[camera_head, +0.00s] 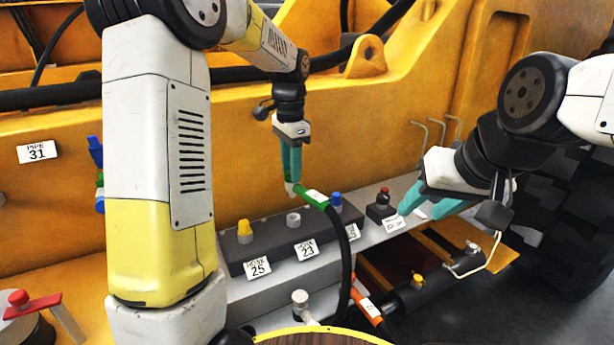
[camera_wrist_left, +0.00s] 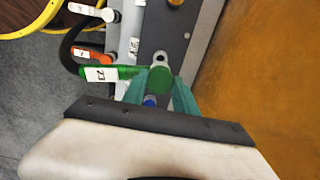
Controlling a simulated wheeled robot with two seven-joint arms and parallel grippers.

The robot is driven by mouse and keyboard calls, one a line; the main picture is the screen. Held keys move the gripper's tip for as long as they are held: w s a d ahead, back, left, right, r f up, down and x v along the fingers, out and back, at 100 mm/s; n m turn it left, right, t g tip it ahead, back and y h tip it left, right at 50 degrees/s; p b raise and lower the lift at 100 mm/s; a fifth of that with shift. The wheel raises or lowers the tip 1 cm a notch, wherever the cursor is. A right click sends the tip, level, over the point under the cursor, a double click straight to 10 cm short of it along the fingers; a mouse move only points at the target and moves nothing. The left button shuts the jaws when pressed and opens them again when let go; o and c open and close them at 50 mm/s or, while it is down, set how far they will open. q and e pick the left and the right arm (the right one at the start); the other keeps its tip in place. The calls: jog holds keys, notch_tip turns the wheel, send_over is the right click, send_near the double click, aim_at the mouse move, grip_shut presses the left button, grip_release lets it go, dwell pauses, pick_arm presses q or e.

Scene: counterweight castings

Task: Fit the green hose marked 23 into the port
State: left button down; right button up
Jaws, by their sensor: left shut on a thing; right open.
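The green hose (camera_head: 314,196) has a white tag, which reads 23 in the left wrist view (camera_wrist_left: 124,71). My left gripper (camera_head: 291,184) points down, its teal fingers shut on the hose's green end; this grip also shows in the left wrist view (camera_wrist_left: 157,82). The held end is above the dark port block (camera_head: 272,245). The open pale port (camera_head: 293,219), behind the label 23, is just below and apart in the head view; a grey ring (camera_wrist_left: 160,57) shows beside the fingers in the left wrist view. My right gripper (camera_head: 431,205) is open and empty.
A yellow fitting (camera_head: 245,231) above label 25 and a blue fitting (camera_head: 336,202) flank the port. A box with a red button (camera_head: 381,207) stands near my right gripper. An orange hose (camera_head: 366,301) hangs below. The yellow machine wall (camera_head: 240,130) rises behind.

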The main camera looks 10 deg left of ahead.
aim_at(293, 197)
pick_arm(q)
jog(key=shift+w+r, duration=0.15)
jog(key=shift+w, duration=0.05)
jog(key=shift+f, duration=2.95)
jog(key=shift+f, duration=1.7)
jog(key=c, duration=0.9)
grip_release()
